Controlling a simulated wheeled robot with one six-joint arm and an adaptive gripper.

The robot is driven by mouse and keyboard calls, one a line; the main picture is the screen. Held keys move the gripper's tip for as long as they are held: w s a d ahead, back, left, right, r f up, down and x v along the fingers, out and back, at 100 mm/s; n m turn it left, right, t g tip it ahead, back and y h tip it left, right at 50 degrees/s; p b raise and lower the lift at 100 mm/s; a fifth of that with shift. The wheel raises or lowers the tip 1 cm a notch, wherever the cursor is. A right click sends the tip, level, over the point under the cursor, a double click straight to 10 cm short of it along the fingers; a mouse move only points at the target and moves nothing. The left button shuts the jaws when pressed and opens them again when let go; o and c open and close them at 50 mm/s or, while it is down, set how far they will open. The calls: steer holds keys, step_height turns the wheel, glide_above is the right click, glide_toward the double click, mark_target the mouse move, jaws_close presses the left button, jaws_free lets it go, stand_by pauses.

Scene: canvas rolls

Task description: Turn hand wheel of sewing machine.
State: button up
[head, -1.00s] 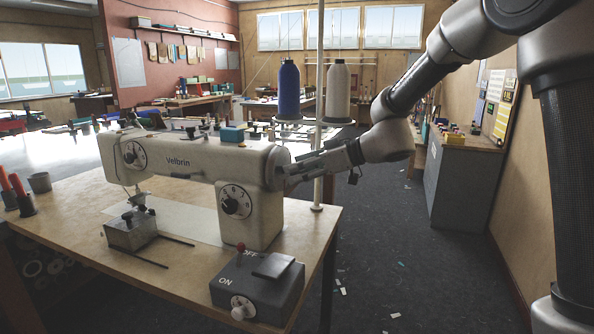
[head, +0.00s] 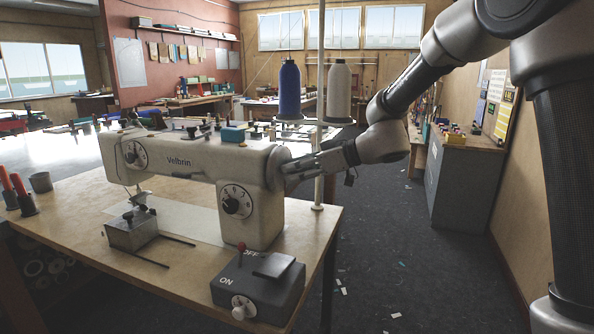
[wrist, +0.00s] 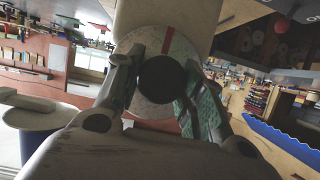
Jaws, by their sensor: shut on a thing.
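The cream sewing machine (head: 190,155) marked "Velbrin" stands on a wooden table. Its hand wheel (head: 276,166) is at the right end, partly hidden by my gripper (head: 288,170). In the wrist view the hand wheel (wrist: 153,45) is a pale disc with a red line near its upper edge and a dark round hub (wrist: 163,80) in the middle. My gripper (wrist: 162,66) faces the wheel end-on, one finger on each side of the hub, shut on the wheel. The exact contact of the fingertips is hard to make out.
A control box (head: 258,285) with OFF/ON lettering and a red-tipped lever sits at the table's front. A thread stand pole (head: 320,110) with a blue cone (head: 289,85) and a white cone (head: 338,92) rises close beside my gripper.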

steer(key=m+g+y, duration=0.1)
steer(key=m, duration=0.2)
steer(key=shift+w+g, duration=0.15)
steer(key=shift+g, duration=0.25)
steer(key=shift+d+m+g+y, duration=0.1)
steer(key=shift+m+g+y, duration=0.5)
steer(key=shift+m, duration=0.6)
steer(key=m+g+y, duration=0.1)
steer(key=m, duration=0.1)
steer(key=shift+w+f+m, duration=0.1)
steer(key=shift+m, duration=0.3)
steer(key=m+g+y, duration=0.1)
steer(key=m, duration=0.2)
steer(key=m+y, duration=0.1)
steer(key=m, duration=0.2)
steer(key=m+y, duration=0.2)
steer(key=m, duration=0.2)
steer(key=shift+f, duration=0.2)
steer(key=m+t+y, duration=0.1)
steer(key=m, duration=0.3)
steer(key=m+t, duration=0.2)
steer(key=m, duration=0.2)
steer(key=shift+f+t+y, duration=0.1)
steer(key=shift+t+y, duration=0.2)
steer(key=shift+y, duration=0.1)
steer(key=shift+m, duration=0.5)
